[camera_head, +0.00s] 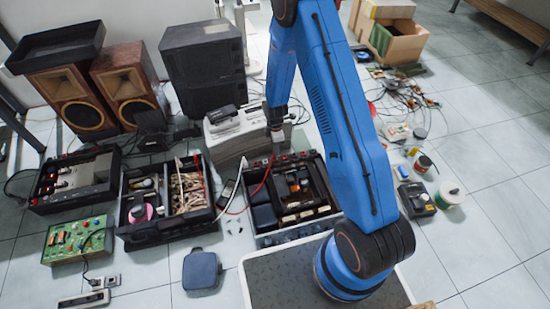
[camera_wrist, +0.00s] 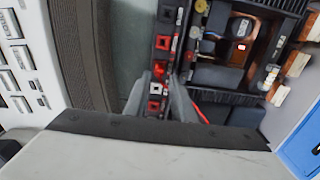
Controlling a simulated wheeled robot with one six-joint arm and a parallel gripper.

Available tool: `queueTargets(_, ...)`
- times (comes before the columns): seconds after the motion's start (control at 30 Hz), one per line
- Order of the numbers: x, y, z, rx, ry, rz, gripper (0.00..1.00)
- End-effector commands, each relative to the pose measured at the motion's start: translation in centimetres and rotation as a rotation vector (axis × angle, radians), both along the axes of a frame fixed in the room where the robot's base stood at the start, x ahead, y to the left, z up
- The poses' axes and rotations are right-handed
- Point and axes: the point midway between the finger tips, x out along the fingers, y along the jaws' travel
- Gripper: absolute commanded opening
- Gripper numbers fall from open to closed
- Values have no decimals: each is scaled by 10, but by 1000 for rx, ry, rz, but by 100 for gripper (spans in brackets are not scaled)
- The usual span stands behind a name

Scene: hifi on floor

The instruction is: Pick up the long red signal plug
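My gripper (camera_head: 277,138) points down at the back edge of an open black amplifier chassis (camera_head: 268,240). In the wrist view, the two grey fingers of my gripper (camera_wrist: 160,78) are apart, one on each side of a dark strip (camera_wrist: 165,28) on the chassis edge. Several small red and white pieces sit along this strip. A red piece (camera_wrist: 160,72) shows between the fingertips; I cannot tell whether they touch it. I cannot tell which red piece is the long signal plug. A red cable (camera_wrist: 201,113) passes beside the right finger; it also shows in the head view (camera_head: 262,180).
A grey-white device (camera_head: 228,140) stands close behind the gripper. Open black boxes (camera_head: 135,238) lie to the left, with speakers (camera_head: 125,85) behind. Cables and small parts lie at right. Some floor is clear at far right.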

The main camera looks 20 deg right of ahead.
Motion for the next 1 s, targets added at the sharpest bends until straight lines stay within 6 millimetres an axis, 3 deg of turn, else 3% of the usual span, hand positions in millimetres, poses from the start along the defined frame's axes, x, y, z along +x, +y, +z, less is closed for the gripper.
queueTargets(0.27, 0, 0, -11, 0, 0, 0, 23)
queueTargets(0.67, 1, 0, -56, 0, 1, 0, 23)
queueTargets(0.9, 1, 0, -58, 0, 0, 0, 23)
queueTargets(0.93, 1, 0, -58, 0, 0, 0, 21)
queueTargets(1.0, 1, 0, -58, 0, 0, 0, 4)
